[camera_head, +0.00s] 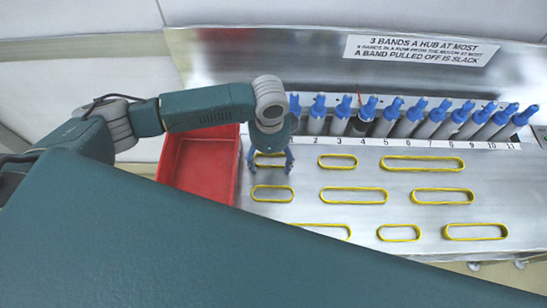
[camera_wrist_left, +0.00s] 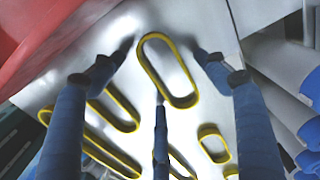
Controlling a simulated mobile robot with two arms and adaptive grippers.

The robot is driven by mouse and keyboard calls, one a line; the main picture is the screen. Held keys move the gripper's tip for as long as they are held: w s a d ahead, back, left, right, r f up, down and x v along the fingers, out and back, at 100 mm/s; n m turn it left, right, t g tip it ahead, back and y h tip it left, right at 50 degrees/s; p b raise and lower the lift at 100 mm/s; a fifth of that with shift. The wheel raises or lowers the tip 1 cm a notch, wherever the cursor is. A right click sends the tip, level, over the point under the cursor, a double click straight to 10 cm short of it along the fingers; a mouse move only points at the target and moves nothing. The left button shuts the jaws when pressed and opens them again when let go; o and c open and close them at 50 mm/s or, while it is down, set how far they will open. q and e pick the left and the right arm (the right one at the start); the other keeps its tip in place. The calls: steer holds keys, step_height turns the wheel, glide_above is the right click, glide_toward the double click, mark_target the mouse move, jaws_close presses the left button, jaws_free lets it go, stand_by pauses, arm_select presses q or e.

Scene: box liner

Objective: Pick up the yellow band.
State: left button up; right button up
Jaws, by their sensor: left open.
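Several yellow bands lie flat on the metal table, as loops of different lengths. A short yellow band (camera_head: 268,154) lies at the back left of the group, partly hidden by my left gripper (camera_head: 270,169). My left gripper is open over it, fingers pointing down. In the left wrist view a yellow band (camera_wrist_left: 152,72) lies between the spread fingers of the gripper (camera_wrist_left: 160,65), with nothing gripped. I cannot tell whether the fingertips touch the table. Another yellow band (camera_head: 272,200) lies just in front. My right gripper does not show.
A red bin (camera_head: 205,168) stands left of the gripper. A row of grey cylinders with blue tops (camera_head: 390,112) stands behind the bands, above a numbered strip (camera_head: 440,143). A sign (camera_head: 420,50) is on the back panel. Bare metal (camera_head: 375,208) lies between the bands.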

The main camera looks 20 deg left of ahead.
arm_select(q)
steer(key=shift+f, duration=0.1)
steer(key=c, duration=1)
step_height(320, 180, up, 20)
steer(key=b, duration=0.2)
